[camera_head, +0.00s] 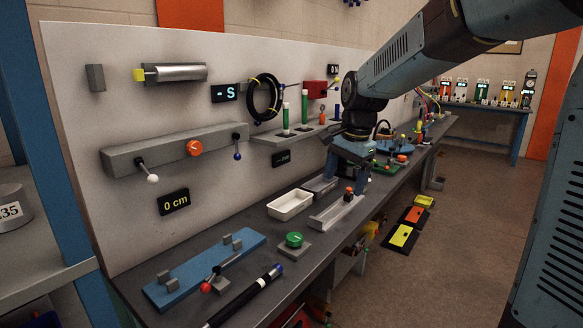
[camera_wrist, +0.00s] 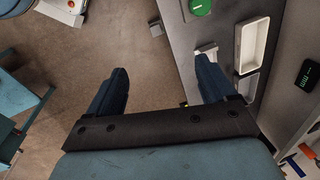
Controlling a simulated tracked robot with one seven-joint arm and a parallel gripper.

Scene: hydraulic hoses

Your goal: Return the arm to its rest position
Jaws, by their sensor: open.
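My arm reaches in from the upper right of the head view, and my gripper (camera_head: 345,165) hangs over the bench near the white tray. In the wrist view my gripper (camera_wrist: 160,80) shows two dark blue fingers spread wide apart, with nothing between them but brown floor and the bench edge. The gripper is open and empty. In the head view its fingertips are partly hard to make out against the bench items.
The long grey bench (camera_head: 180,300) carries a white tray (camera_head: 290,204), a green button (camera_head: 294,240), a blue plate (camera_head: 205,268) and a black hose (camera_head: 245,298). A panel with levers (camera_head: 175,148) stands behind. Floor (camera_head: 440,240) at right is mostly clear.

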